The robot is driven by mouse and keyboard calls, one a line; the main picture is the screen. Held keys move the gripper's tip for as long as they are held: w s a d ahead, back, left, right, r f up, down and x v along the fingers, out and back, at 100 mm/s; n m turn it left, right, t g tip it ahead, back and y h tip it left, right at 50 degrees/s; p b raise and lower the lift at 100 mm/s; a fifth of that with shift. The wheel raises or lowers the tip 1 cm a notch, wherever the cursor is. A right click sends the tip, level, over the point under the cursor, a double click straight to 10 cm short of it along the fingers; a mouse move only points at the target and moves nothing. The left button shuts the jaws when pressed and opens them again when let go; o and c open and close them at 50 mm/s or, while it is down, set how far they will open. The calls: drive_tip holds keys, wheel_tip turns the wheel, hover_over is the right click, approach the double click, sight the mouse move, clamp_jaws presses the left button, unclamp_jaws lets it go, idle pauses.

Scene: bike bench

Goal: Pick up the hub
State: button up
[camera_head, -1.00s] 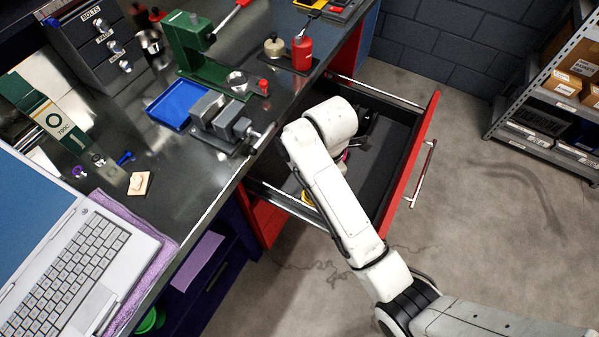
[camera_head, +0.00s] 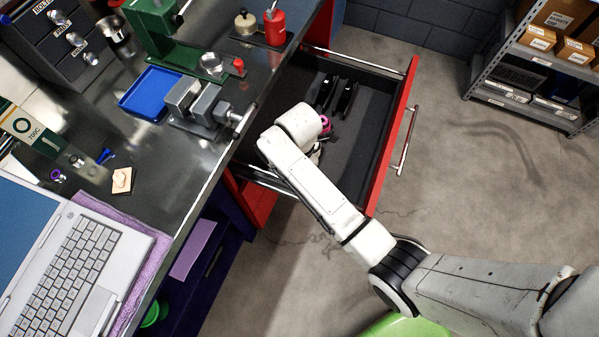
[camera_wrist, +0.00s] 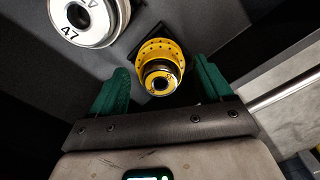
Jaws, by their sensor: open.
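The hub (camera_wrist: 153,49) is yellow, with a ring of small holes in its flange and a dark and silver centre. In the wrist view it sits on a dark square patch on the drawer floor, just beyond and between my green fingertips. My gripper (camera_wrist: 160,76) is open, one finger on each side, with nothing clamped. I cannot tell whether the fingers reach down around the hub. In the head view my arm hides the hub and most of my gripper.
The open red drawer (camera_head: 393,133) has a dark floor. A silver round part marked 47 (camera_wrist: 84,22) lies close to the hub. Two black parts (camera_head: 346,98) lie farther back. The bench (camera_head: 185,182) with a vise (camera_head: 208,108) borders the drawer on the left.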

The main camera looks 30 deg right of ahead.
drive_tip(key=shift+f, duration=0.45)
drive_tip(key=c, duration=0.9)
drive_tip(key=shift+c, duration=0.5)
drive_tip(key=shift+r, duration=0.2)
